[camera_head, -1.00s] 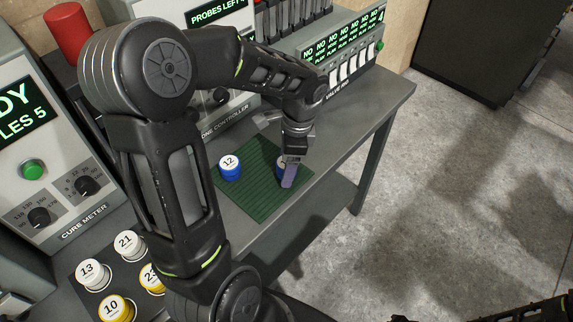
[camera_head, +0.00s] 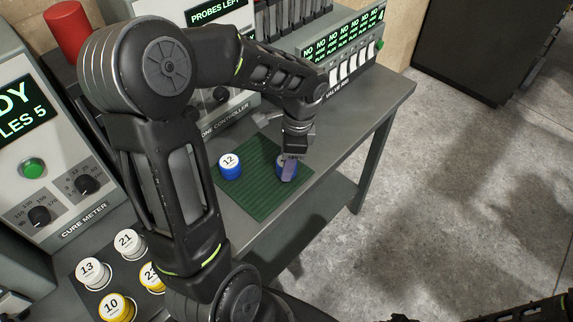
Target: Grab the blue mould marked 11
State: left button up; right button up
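A blue mould with a white top (camera_head: 280,168) stands on the right part of the green mat (camera_head: 262,203). Its number is hidden behind my gripper, so I cannot read it. A second blue mould (camera_head: 230,166), marked 12, stands upright on the mat to the left. My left gripper (camera_head: 288,171) points down at the right-hand blue mould. One pale finger crosses in front of this mould, with blue showing on both sides. The other finger is hidden, so I cannot tell whether the gripper is shut on it.
White moulds 13 (camera_head: 93,274) and 21 (camera_head: 129,243) and yellow mould 10 (camera_head: 117,307) stand at lower left, with another yellow one partly behind my arm. The cure meter (camera_head: 50,160) and the valve box (camera_head: 345,65) border the bench (camera_head: 350,130).

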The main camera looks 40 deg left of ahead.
pick_arm(q)
grip_shut()
jog(key=shift+r, duration=0.1)
notch_tip(320, 180, up, 10)
jog(key=shift+f+b, duration=0.1)
jog(key=shift+b, duration=0.4)
dwell(0.6)
